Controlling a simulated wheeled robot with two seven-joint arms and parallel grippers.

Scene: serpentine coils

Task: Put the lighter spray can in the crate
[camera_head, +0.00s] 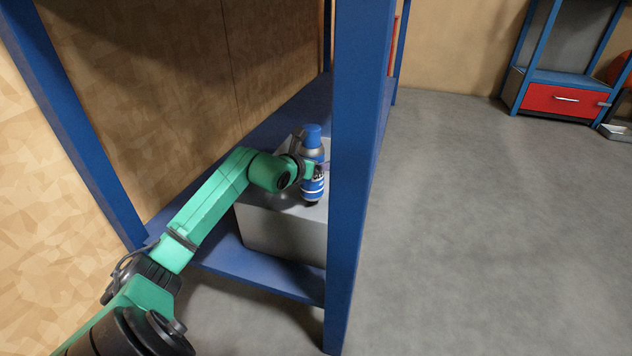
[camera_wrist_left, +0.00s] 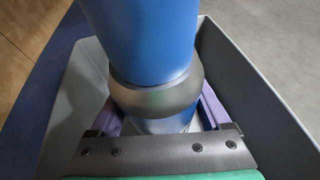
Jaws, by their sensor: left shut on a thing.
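The spray can (camera_head: 312,188) has a blue cap, a silver shoulder and a blue label, and looks upright. My left gripper (camera_head: 314,167) is shut on it around its body. The grey crate (camera_head: 282,237) stands on the blue shelf, and the can is over or inside its opening; I cannot tell whether it touches the floor of the crate. In the left wrist view the can (camera_wrist_left: 150,45) fills the middle between the fingers, with the crate wall (camera_wrist_left: 250,85) to its right. The can's lower part is hidden there by the gripper. My right gripper is not in view.
A blue shelf post (camera_head: 355,150) stands just right of the crate and can. The shelf board (camera_head: 260,277) runs under the crate. A blue rack with a red drawer (camera_head: 562,100) stands far right. The grey floor between is clear.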

